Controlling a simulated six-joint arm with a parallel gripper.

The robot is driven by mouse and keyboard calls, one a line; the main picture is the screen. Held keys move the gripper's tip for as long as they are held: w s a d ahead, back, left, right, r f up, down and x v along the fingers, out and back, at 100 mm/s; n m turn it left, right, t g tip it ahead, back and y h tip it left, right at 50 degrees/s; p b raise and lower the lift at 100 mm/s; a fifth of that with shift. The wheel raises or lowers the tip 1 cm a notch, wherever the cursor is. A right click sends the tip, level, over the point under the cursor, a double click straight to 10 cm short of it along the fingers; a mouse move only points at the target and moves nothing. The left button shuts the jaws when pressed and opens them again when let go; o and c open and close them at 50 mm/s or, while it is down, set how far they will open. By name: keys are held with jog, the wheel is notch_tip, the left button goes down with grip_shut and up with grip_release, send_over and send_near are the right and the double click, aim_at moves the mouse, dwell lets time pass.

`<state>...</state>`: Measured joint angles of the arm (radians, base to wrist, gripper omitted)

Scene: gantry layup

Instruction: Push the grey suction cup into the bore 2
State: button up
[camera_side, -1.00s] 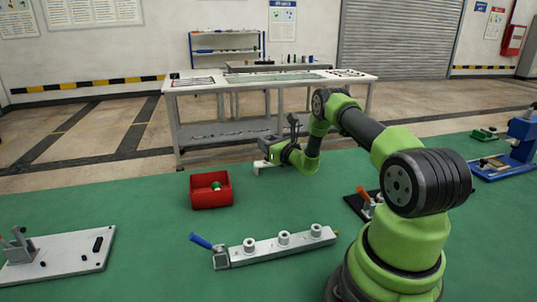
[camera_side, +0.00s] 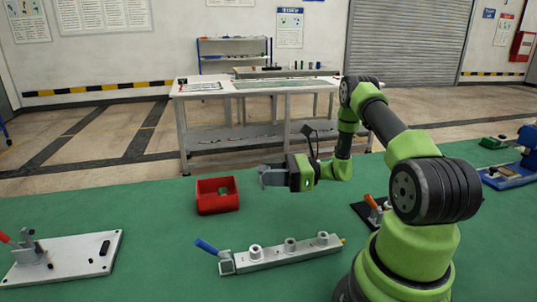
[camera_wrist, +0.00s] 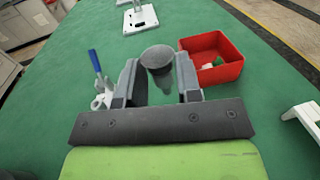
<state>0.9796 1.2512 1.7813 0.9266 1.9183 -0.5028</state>
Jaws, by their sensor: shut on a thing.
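My gripper (camera_side: 266,176) is shut on the grey suction cup (camera_wrist: 158,58), which sits between the two fingers in the wrist view (camera_wrist: 158,80) with its wide round mouth outward. In the side view the cup cannot be made out. The gripper is raised above the green table, pointing left, behind a pale bar (camera_side: 276,254) with several round raised bosses. The middle boss, probably bore 2 (camera_side: 290,245), looks empty, and the gripper is apart from it. No bore numbers can be read.
A red bin (camera_side: 217,200) holding a small green thing stands left of the gripper. The bar has a blue-handled clamp (camera_side: 207,246) at its left end. A pale plate with a red-handled clamp (camera_side: 70,258) lies at the left. A white bracket (camera_wrist: 303,116) shows at the wrist view's right edge.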

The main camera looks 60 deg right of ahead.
jog(key=s+a+r+n+g+y, duration=0.2)
jog(key=s+a+n+g+y, duration=0.4)
jog(key=s, duration=0.4)
jog(key=shift+s+a+g, duration=0.25)
jog(key=shift+a+g, duration=0.35)
jog(key=shift+g, duration=0.4)
jog(key=shift+f, duration=2.8)
jog(key=shift+f, duration=1.35)
jog(key=shift+r, duration=1.05)
jog(key=shift+f, duration=1.2)
jog(key=o, duration=1)
